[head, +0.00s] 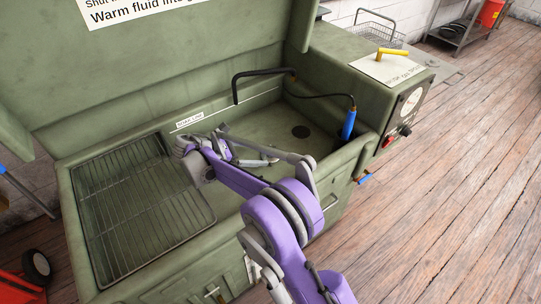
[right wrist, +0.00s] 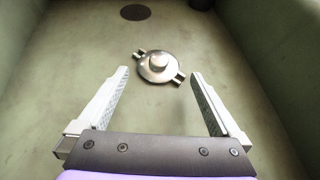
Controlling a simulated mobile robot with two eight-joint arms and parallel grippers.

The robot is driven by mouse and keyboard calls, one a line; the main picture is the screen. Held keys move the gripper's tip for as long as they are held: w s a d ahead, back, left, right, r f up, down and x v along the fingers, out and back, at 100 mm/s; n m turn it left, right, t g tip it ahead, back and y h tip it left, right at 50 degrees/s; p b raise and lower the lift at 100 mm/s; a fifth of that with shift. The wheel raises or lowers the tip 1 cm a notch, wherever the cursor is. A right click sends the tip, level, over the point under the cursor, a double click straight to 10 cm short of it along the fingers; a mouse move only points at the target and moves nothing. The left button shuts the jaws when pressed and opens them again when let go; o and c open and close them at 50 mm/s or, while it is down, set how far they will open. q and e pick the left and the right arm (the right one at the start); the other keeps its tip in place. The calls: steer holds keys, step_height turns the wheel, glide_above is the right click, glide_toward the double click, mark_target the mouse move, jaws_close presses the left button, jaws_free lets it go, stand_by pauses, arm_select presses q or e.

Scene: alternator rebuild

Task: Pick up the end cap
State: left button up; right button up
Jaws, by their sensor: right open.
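The end cap (right wrist: 158,67) is a round silver metal piece with a raised centre hub and two lugs. It lies on the green basin floor in the right wrist view, ahead of and between the fingertips. My right gripper (right wrist: 159,74) is open and empty, with its pale fingers spread to either side and apart from the cap. In the head view my right gripper (head: 240,148) is down inside the wash basin. The arm covers part of the basin there, and I cannot make out the cap clearly. My left gripper is not in view.
The green parts washer (head: 338,165) has raised basin walls and an open lid (head: 170,60). A wire rack (head: 140,205) is on the left. A black spout (head: 262,72) and a hose with a blue handle (head: 349,125) stand at the back and right. A drain (right wrist: 135,12) lies beyond the cap.

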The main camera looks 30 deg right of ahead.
mark_target(268, 153)
steer(key=x, duration=0.4)
steer(key=shift+w, duration=0.1)
steer(key=c, duration=1.4)
steer(key=shift+r, duration=0.2)
